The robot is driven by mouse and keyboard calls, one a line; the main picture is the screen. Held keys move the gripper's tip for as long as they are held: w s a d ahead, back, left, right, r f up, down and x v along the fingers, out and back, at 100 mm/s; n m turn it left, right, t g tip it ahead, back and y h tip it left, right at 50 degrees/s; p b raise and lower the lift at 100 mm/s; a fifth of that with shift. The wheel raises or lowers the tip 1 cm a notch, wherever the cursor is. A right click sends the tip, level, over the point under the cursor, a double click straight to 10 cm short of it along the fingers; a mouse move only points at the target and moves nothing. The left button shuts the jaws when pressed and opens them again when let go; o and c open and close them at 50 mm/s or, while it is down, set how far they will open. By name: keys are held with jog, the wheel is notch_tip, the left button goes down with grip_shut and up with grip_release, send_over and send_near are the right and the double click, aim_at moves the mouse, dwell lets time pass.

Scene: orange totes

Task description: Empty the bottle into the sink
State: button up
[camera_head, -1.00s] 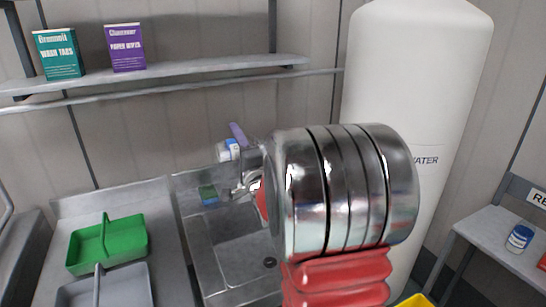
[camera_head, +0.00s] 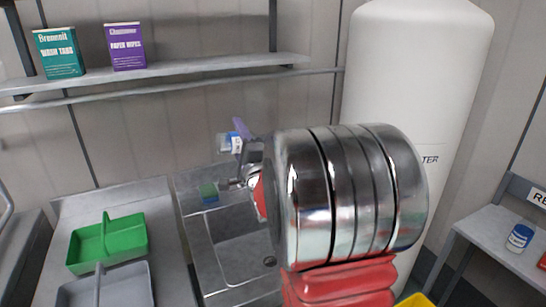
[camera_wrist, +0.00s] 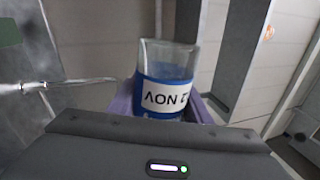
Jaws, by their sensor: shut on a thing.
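The bottle (camera_wrist: 167,70) has clear walls and a blue label with a white patch, whose lettering is upside down in the wrist view. My gripper (camera_wrist: 165,103) is shut on it, with a purple finger on either side. In the head view the bottle (camera_head: 229,143) is small and partly hidden by my gripper (camera_head: 241,133). It is above the back part of the steel sink (camera_head: 203,262). Its tilt and mouth are hard to make out. The sink basin is partly hidden behind my arm.
A metal tap (camera_head: 236,184) stands at the sink's back, close below my gripper. A green and blue sponge (camera_head: 208,192) lies on the back ledge. Green (camera_head: 82,252) and grey (camera_head: 140,287) caddies stand on the left counter. A white water tank (camera_head: 400,80) stands behind right.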

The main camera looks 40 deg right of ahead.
jog(key=shift+a+r+m, duration=0.2)
jog(key=shift+a+m, duration=0.05)
jog(key=shift+m, duration=0.05)
jog(key=shift+d+r+m+g+h, duration=0.2)
jog(key=shift+r+m+g+h, duration=0.25)
jog(key=shift+m, duration=0.35)
dwell(0.3)
jog(key=shift+d+m+p, duration=0.1)
jog(key=shift+m+p, duration=0.2)
jog(key=shift+m, duration=0.1)
jog(key=shift+f+n+t, duration=0.1)
jog(key=shift+n+t, duration=0.15)
jog(key=shift+n, duration=0.15)
dwell(0.8)
jog(key=shift+f, duration=0.1)
dwell(0.4)
